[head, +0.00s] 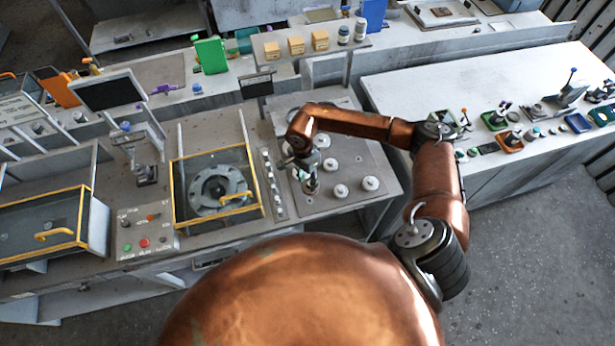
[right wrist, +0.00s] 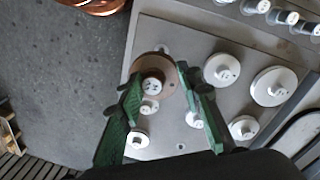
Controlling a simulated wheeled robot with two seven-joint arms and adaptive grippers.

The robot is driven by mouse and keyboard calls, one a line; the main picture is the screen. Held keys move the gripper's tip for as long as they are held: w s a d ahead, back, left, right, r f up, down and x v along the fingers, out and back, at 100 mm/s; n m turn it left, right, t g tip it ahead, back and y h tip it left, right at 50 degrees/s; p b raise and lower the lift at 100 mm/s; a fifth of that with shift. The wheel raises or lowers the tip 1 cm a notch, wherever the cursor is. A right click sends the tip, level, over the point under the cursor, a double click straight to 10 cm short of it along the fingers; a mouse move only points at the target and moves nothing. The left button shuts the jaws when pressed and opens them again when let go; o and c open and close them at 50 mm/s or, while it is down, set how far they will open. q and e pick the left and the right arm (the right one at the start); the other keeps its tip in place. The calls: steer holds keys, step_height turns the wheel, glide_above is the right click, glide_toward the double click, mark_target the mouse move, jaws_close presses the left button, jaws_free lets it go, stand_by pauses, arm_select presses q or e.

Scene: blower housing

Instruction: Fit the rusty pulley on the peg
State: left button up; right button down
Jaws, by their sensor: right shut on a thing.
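The rusty pulley (right wrist: 142,66) shows in the right wrist view as a brown disc with a pale marked centre. It lies between the green fingertips of my right gripper (right wrist: 156,84), which is shut on it. In the head view my right gripper (head: 308,182) hangs over the left part of the grey plate (head: 345,135), hiding most of what it holds. Several white pulleys (head: 341,191) sit on the plate, also seen in the right wrist view (right wrist: 273,86). I cannot make out which peg is free or whether the rusty pulley touches one. My left gripper is out of view.
Left of the plate are a narrow strip of small parts (head: 271,183) and a yellow-framed blower housing (head: 217,190). A raised shelf (head: 310,46) with yellow boxes stands behind. A side bench (head: 420,85) at the right has a clear left part.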

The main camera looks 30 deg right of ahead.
step_height(320, 180, down, 7)
steer(key=b, duration=0.2)
steer(key=shift+b, duration=0.3)
steer(key=shift+f+b, duration=0.8)
steer(key=shift+b, duration=0.1)
steer(key=shift+a+f+b, duration=0.1)
steer(key=shift+f+b, duration=0.05)
steer(key=shift+b, duration=0.55)
steer(key=shift+f+b, duration=0.35)
steer(key=shift+b, duration=0.1)
steer(key=shift+f, duration=0.2)
stand_by(0.3)
steer(key=shift+b, duration=0.3)
steer(key=shift+f+b, duration=0.45)
steer(key=shift+b, duration=0.05)
stand_by(0.5)
